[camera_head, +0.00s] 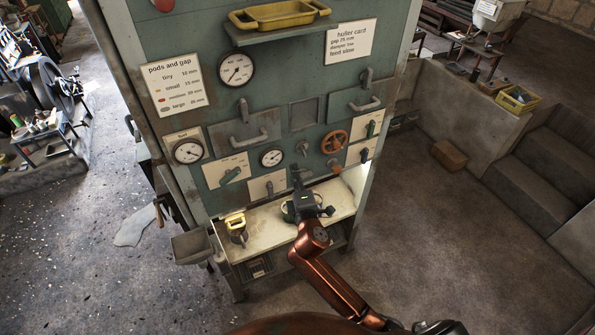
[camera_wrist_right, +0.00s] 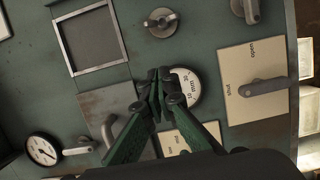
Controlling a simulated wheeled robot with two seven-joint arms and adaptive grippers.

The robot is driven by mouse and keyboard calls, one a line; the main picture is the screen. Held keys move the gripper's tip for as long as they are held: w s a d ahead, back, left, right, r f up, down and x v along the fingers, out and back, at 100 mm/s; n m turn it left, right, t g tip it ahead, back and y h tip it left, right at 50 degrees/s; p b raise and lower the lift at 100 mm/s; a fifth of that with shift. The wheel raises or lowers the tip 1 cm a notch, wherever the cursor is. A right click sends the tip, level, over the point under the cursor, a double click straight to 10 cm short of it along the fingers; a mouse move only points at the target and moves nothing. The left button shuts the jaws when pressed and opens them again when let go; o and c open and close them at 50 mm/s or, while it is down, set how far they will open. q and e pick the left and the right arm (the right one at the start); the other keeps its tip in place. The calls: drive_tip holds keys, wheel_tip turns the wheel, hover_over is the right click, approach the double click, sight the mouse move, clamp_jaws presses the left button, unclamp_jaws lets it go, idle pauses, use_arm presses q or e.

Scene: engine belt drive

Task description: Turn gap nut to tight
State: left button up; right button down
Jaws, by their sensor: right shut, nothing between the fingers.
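A small grey knob (camera_head: 303,149), probably the gap nut, stands on the green panel just right of a small white dial (camera_head: 271,158). In the right wrist view the knob (camera_wrist_right: 161,20) is a round metal piece with a raised bar, near the top. The dial (camera_wrist_right: 186,88) is marked in mm and partly covered by my fingers. My right gripper (camera_head: 296,172) is near the lower panel, below the knob. Its green fingers (camera_wrist_right: 161,88) are shut with nothing between them, apart from the knob. My left gripper is out of view.
A shut/open lever plate (camera_wrist_right: 250,82) and another grey knob (camera_wrist_right: 246,10) are close by. An orange handwheel (camera_head: 334,142) is to the right. Handles (camera_head: 245,138) protrude from the panel.

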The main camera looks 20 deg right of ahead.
sight(304, 149)
drive_tip(key=w, duration=0.4)
drive_tip(key=w+d+p, duration=0.1)
drive_tip(key=w, duration=0.2)
drive_tip(key=shift+w+d+r, duration=0.1)
drive_tip(key=d, duration=0.2)
drive_tip(key=shift+d+p, duration=0.3)
drive_tip(key=shift+p, duration=0.1)
drive_tip(key=shift+d, duration=0.6)
